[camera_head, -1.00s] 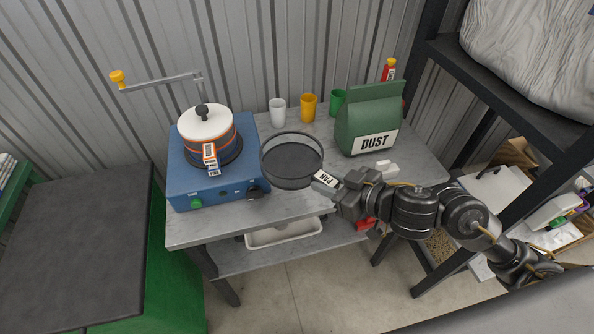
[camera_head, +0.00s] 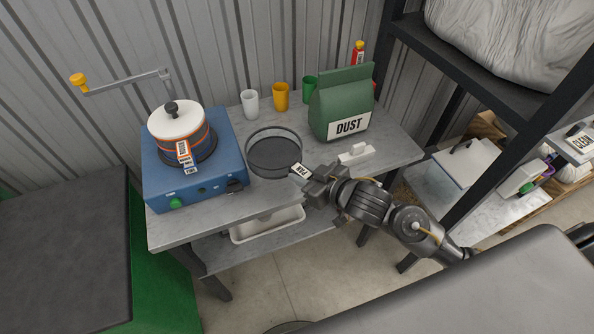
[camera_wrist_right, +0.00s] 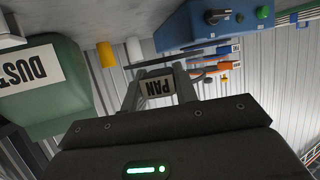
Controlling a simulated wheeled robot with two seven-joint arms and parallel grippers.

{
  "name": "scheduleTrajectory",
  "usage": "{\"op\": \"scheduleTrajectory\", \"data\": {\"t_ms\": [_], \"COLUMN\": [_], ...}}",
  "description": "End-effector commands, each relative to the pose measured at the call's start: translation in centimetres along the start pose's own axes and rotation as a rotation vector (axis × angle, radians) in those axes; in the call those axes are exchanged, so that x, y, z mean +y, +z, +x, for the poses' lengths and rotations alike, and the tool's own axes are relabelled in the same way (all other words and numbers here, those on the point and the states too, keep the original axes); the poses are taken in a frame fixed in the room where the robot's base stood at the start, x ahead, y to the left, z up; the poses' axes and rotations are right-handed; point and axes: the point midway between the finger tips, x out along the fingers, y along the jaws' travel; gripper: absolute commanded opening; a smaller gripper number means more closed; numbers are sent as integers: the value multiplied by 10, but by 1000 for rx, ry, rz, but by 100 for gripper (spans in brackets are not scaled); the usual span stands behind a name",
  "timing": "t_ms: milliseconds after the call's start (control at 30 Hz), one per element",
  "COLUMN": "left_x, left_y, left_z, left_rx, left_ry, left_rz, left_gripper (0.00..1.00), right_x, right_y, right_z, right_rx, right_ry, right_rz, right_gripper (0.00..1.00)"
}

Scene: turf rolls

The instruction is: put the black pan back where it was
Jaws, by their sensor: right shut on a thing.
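The black pan (camera_head: 273,154) is round and shallow. In the head view it is level over the grey table, between the blue stove (camera_head: 190,184) and the green DUST bag (camera_head: 341,101). I cannot tell whether its base touches the table. My right gripper (camera_head: 309,179) is shut on its handle, at the table's front edge. The handle's PAN label (camera_wrist_right: 158,87) shows between the fingers in the right wrist view. My left gripper is not in view.
White (camera_head: 250,104), orange (camera_head: 281,97) and green (camera_head: 310,89) cups stand behind the pan. A white block (camera_head: 356,153) lies right of the gripper. A white tray (camera_head: 268,224) sits on the lower shelf.

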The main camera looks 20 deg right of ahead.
Motion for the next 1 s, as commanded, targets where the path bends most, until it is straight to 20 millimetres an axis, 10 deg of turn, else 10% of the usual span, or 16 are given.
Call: {"op": "scheduleTrajectory", "data": {"t_ms": [333,1000], "left_x": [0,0], "left_y": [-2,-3], "left_z": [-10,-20], "left_rx": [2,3], "left_ry": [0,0], "left_rz": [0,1], "left_gripper": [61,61], "right_x": [40,47], "right_y": [32,71], "right_z": [62,89], "right_rx": [0,2], "right_ry": [1,-1], "right_rz": [0,0], "right_gripper": [0,0]}}
